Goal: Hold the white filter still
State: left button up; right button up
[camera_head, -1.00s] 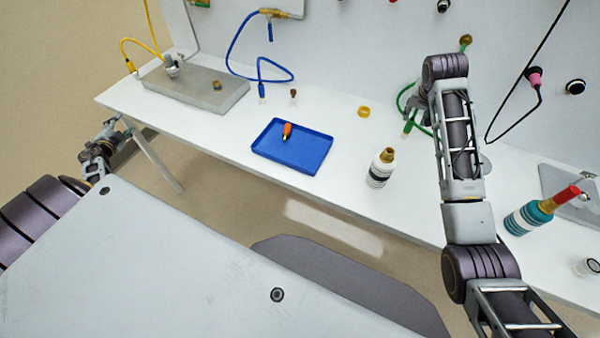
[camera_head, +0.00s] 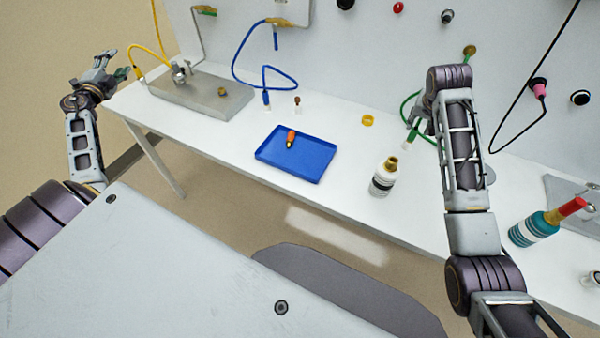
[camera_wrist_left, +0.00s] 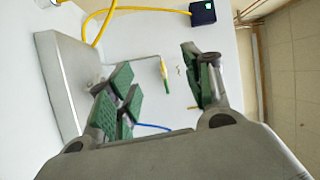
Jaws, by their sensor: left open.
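The white filter (camera_head: 384,178), which I take to be the white bottle-shaped cylinder with dark bands and a brass neck, stands upright on the table, right of the blue tray, with nothing touching it. My left gripper (camera_head: 120,73) is open and empty at the table's far left end, well away from it.
The blue tray (camera_head: 318,171) holds an orange-tipped piece (camera_head: 291,139). A grey plate (camera_head: 236,103) with a yellow hose (camera_head: 137,51) lies at the left. A blue hose (camera_head: 236,70) hangs from the wall. A teal bottle (camera_head: 530,230) with a red top stands at the right.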

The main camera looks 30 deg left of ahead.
pick_arm(q)
jog(key=w+d+m+t+h, duration=0.1)
jog(key=w+d+h, duration=0.2)
jog(key=w+d, duration=0.55)
jog(key=w+d+r+m+t+h, duration=0.1)
jog(key=w+d+h, duration=0.2)
jog(key=d, duration=1)
jog(key=w+d+m+t+h, duration=0.1)
jog(key=w+d+t+h, duration=0.15)
jog(key=w+d, duration=0.6)
jog(key=s+d+f+g+h, duration=0.1)
jog(key=d+h, duration=0.3)
jog(key=d, duration=1.3)
jog(key=s+d+f+n+g+h, duration=0.1)
jog(key=s+d+f+n+h, duration=0.15)
jog(key=d, duration=1.05)
jog(key=s+d+f+n+g+h, duration=0.1)
jog(key=s+d+h, duration=0.25)
jog(key=d, duration=0.95)
jog(key=s+d+f+n+g, duration=0.1)
jog(key=s+d+n+g, duration=0.1)
jog(key=s+d, duration=0.8)
jog(key=s+d+f+n+y, duration=0.3)
jog(key=s+d+f+n, duration=0.1)
jog(key=s+f, duration=0.2)
jog(key=shift+d, duration=0.35)
jog(key=shift+w+d+n, duration=0.1)
jog(key=shift+w+n, duration=0.15)
